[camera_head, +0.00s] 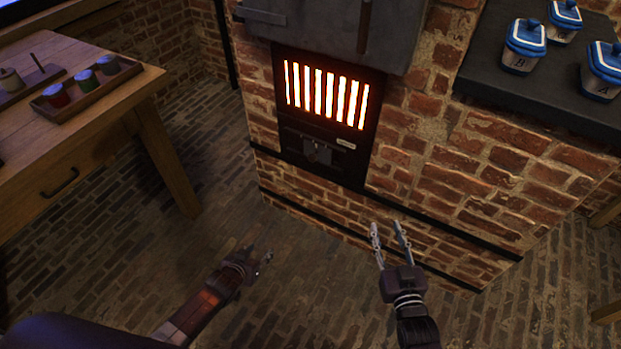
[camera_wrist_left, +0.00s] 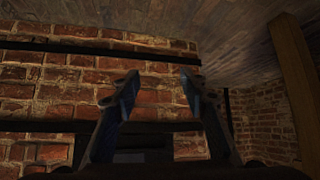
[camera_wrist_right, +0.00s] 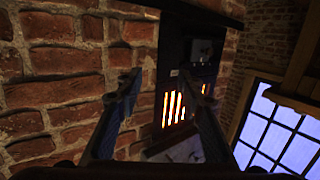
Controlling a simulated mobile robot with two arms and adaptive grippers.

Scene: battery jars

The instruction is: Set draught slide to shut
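The draught slide (camera_head: 318,152) is a dark metal plate with a small handle, set in the brick stove front just below the glowing grate. A small pale label (camera_head: 346,143) is at its right. It also shows in the right wrist view (camera_wrist_right: 203,50), beside the grate there. Its exact position along its track is too dark to tell. My right gripper (camera_head: 388,230) is open and empty, below and right of the slide, apart from it. My left gripper (camera_head: 262,262) is low over the floor, left of the stove; its fingers stand apart in the left wrist view (camera_wrist_left: 158,82).
The barred grate (camera_head: 326,95) glows under a grey metal hood (camera_head: 330,30). Several blue-lidded jars stand on the dark slab (camera_head: 480,85) at right. A wooden table (camera_head: 110,105) with a tray of small jars (camera_head: 84,88) is at left. The floor before the stove is clear.

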